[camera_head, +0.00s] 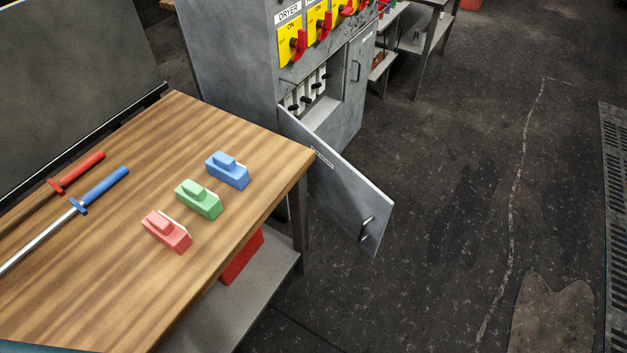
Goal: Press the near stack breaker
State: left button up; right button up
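A grey electrical cabinet (230,60) stands at the top centre. In its lower opening is a row of white breakers (308,92) with black levers. They are small and partly hidden by the cabinet's edge, and I cannot read any label on them. The hinged cabinet door (345,195) hangs open toward the lower right, with a handle near its far end. Above the opening are yellow switch plates (291,42) marked ON, with red and black handles. One has a DRYER label over it. Neither of my grippers shows.
A wooden table (110,270) fills the left, its corner close to the open door. On it lie red, green (200,199) and blue blocks, and red-handled and blue-handled rods (100,190). A shelf (250,300) with a red item is below. Dark floor (440,200) right of the door is clear.

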aim_at(303, 99)
jog(key=i+l+u, duration=0.15)
jog(key=l, duration=0.15)
jog(key=i+l+u, duration=0.1)
jog(key=l, duration=0.25)
jog(key=i+l+u, duration=0.15)
jog(key=l, duration=0.15)
jog(key=i+l+u, duration=0.1)
jog(key=l, duration=0.25)
jog(key=i, duration=0.85)
